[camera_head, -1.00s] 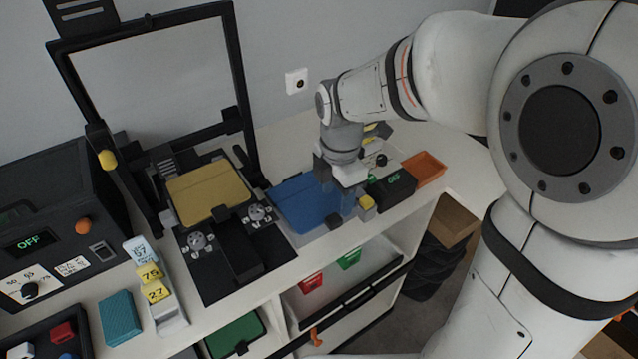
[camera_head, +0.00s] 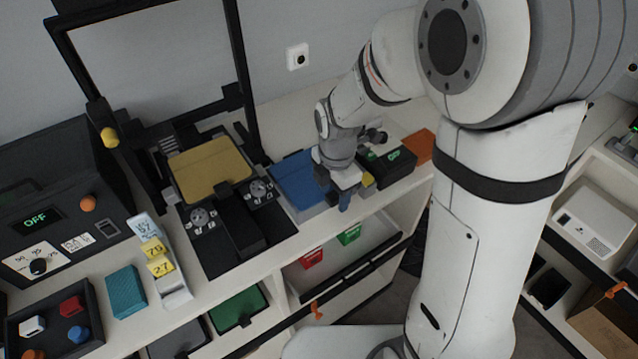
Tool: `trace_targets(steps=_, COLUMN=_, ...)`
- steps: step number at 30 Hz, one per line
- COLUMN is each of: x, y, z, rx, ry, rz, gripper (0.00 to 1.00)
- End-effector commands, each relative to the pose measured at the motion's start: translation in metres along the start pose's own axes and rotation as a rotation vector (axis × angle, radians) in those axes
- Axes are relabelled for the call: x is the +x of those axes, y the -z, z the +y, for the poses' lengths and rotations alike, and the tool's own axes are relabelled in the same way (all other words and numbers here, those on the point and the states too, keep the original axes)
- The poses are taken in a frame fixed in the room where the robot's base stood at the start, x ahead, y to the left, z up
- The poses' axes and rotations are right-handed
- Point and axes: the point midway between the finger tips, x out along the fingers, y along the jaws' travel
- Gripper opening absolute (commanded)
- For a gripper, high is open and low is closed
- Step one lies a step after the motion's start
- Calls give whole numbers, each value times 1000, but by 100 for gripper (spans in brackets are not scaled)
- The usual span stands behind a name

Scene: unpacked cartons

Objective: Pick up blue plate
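The blue plate (camera_head: 296,180) lies flat on a light grey base on the white bench, right of the yellow plate. My gripper (camera_head: 344,198) is low at the plate's front right corner, pointing down. A small blue piece shows at its tip; I cannot tell whether it is a fingertip or part of the plate. The gripper hides the plate's right front side and its front tab. The finger gap is too small to make out, so I cannot tell whether it is open or shut.
The yellow plate (camera_head: 212,168) sits on a black machine with an upright frame to the left. A black device (camera_head: 388,165) with a green display and an orange tray (camera_head: 419,146) stand close on the right. The bench front edge is just below the gripper.

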Motion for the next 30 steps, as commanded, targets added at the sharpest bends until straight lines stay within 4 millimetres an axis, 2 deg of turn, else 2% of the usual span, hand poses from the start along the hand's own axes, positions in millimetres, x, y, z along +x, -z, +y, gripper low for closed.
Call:
trace_targets(steps=2, x=0, y=0, z=0, rx=0, ry=0, rz=0, gripper=46)
trace_targets(steps=19, x=0, y=-1, z=-1, rx=2, ry=2, rz=0, gripper=0)
trace_targets(steps=26, x=0, y=-1, z=-1, rx=2, ry=2, rz=0, gripper=0)
trace_targets(steps=30, x=-9, y=-1, z=0, rx=2, ry=-1, rz=-1, gripper=0)
